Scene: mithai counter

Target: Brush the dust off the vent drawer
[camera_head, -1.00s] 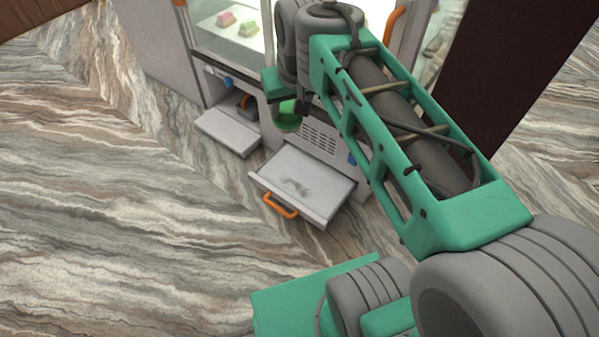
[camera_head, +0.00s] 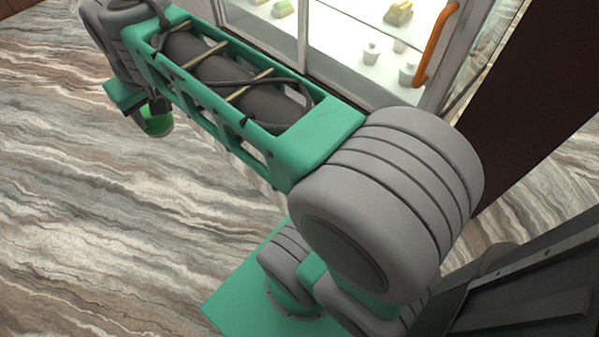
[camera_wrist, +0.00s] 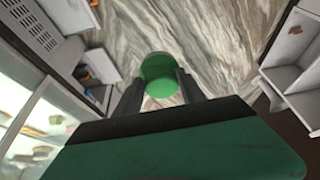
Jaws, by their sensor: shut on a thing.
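My gripper (camera_wrist: 160,86) is shut on a green, round-ended thing (camera_wrist: 158,68). In the head view the green thing (camera_head: 156,121) hangs below the wrist at the upper left, over the floor. Whether it has bristles I cannot see. In the wrist view, part of the pulled-out vent drawer (camera_wrist: 68,14) shows at the top left beside the vent grille (camera_wrist: 36,30), with a bit of orange handle at its end. My gripper is apart from it. In the head view my arm hides the drawer. No dust on it can be made out now.
The glass display case (camera_head: 345,45) with sweets stands behind my arm. A second drawer (camera_wrist: 98,65) sticks out beside a dark opening. A pale open unit (camera_wrist: 290,75) with a brown patch stands at the right of the wrist view. The marbled floor (camera_head: 60,200) is open at the left.

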